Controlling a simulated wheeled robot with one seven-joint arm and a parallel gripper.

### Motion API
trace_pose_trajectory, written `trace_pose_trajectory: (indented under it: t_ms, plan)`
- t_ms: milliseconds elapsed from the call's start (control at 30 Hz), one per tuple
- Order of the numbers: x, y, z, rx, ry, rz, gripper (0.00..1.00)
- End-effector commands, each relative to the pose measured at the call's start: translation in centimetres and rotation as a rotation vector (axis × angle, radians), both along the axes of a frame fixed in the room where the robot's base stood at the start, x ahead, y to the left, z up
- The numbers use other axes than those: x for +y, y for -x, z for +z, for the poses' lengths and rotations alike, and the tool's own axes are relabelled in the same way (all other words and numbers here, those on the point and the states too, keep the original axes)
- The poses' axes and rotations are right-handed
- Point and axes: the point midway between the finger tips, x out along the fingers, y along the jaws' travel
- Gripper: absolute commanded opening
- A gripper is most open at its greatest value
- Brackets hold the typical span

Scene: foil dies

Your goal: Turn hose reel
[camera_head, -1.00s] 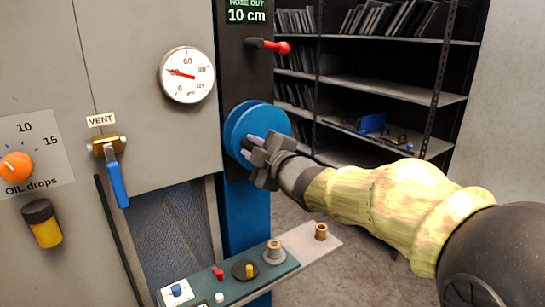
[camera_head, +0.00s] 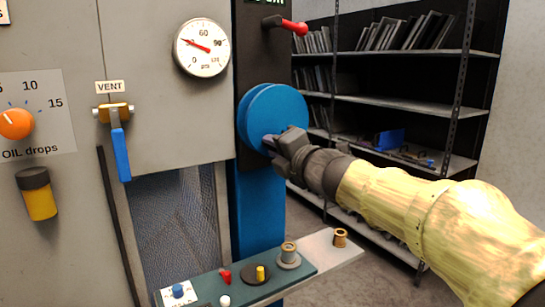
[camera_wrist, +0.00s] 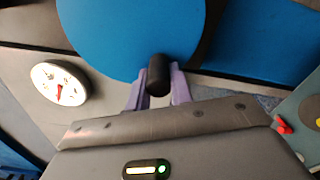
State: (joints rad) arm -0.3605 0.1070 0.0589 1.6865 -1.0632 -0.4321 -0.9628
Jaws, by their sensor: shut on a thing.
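The hose reel (camera_head: 277,108) is a blue disc on a dark panel above a blue post. It fills the upper middle of the wrist view (camera_wrist: 130,35). A short black handle (camera_wrist: 159,74) stands out from the disc near its rim. My gripper (camera_head: 270,143) is at the lower part of the disc. In the wrist view its two purple-grey fingers (camera_wrist: 159,88) sit on either side of the black handle and are shut on it. In the head view the gripper hides the handle.
A red-tipped lever (camera_head: 290,26) is above the reel. A gauge (camera_head: 202,47) and a blue-handled vent valve (camera_head: 120,150) are on the grey cabinet to the left. A ledge with knobs (camera_head: 325,258) juts out below. Dark shelves (camera_head: 400,95) stand behind at right.

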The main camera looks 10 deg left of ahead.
Motion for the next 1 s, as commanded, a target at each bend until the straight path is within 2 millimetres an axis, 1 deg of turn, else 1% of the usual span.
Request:
trace_pose_trajectory:
  t_ms: [33,300,800,833,933,1000]
  plan:
    - [-0.02,-0.08,-0.48,-0.024,0.021,0.002,0.00]
    - [-0.44,-0.49,-0.73,-0.108,0.106,0.001,0.00]
    - [-0.54,-0.59,-0.67,-0.129,0.126,0.001,0.00]
    - [-0.54,-0.59,-0.67,-0.128,0.125,0.001,0.24]
    - [-0.55,-0.59,-0.67,-0.127,0.126,0.001,0.43]
    - [-0.55,-0.59,-0.68,-0.127,0.125,0.001,0.44]
